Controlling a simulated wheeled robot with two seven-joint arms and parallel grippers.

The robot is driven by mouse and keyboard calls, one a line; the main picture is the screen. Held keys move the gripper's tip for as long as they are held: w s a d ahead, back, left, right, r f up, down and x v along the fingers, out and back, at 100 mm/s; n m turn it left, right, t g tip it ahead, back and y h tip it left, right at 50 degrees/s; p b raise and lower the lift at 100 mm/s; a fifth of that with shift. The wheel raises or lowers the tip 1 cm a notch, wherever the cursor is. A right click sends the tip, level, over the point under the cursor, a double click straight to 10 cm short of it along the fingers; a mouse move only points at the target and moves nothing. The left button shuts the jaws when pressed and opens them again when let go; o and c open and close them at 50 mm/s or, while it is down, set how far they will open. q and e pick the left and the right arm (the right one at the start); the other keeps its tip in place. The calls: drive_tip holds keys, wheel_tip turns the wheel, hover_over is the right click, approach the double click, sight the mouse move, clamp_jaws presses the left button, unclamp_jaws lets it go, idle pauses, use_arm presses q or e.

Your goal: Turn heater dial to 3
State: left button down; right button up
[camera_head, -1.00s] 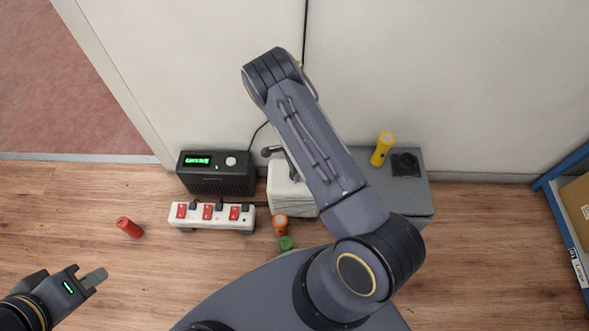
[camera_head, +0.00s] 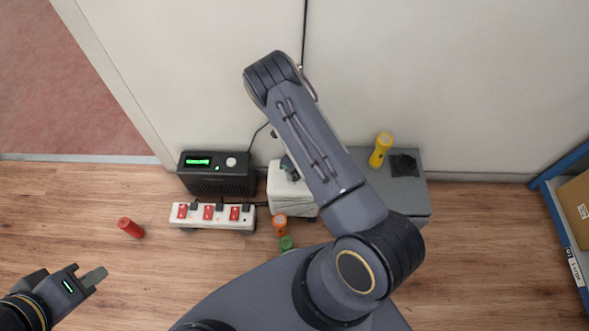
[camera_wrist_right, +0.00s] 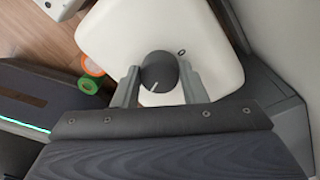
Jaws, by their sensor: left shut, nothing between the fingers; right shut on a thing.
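The heater is a white box (camera_head: 283,187) on the floor against the wall; it fills the middle of the right wrist view (camera_wrist_right: 205,40). Its dark round dial (camera_wrist_right: 159,72) has a pale pointer line and sits between the fingers of my right gripper (camera_wrist_right: 158,84), which is shut on it. A small ring mark shows on the white face beside the dial; no number 3 is readable. In the head view my right arm hides most of the dial and gripper. My left gripper (camera_head: 92,278) is shut and empty at the lower left, above the floor, away from the heater.
A black box with a green display (camera_head: 217,173) and a power strip with red switches (camera_head: 212,215) stand left of the heater. Orange (camera_head: 280,222) and green (camera_head: 286,243) rolls lie in front. A yellow torch (camera_head: 381,150) rests on a grey box (camera_head: 420,195). A red cylinder (camera_head: 131,228) lies left.

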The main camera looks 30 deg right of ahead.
drive_tip(key=shift+m+p, duration=0.35)
drive_tip(key=shift+m, duration=1.85)
drive_tip(key=o, duration=1)
drive_tip(key=shift+c, duration=0.2)
drive_tip(key=shift+r, duration=0.1)
drive_tip(key=r+p, duration=0.1)
drive_tip(key=r, duration=0.1)
drive_tip(key=r+p, duration=0.1)
drive_tip(key=r, duration=0.4)
drive_tip(key=shift+d+r+p, duration=0.25)
drive_tip(key=shift+r+p, duration=0.05)
drive_tip(key=shift+p, duration=0.1)
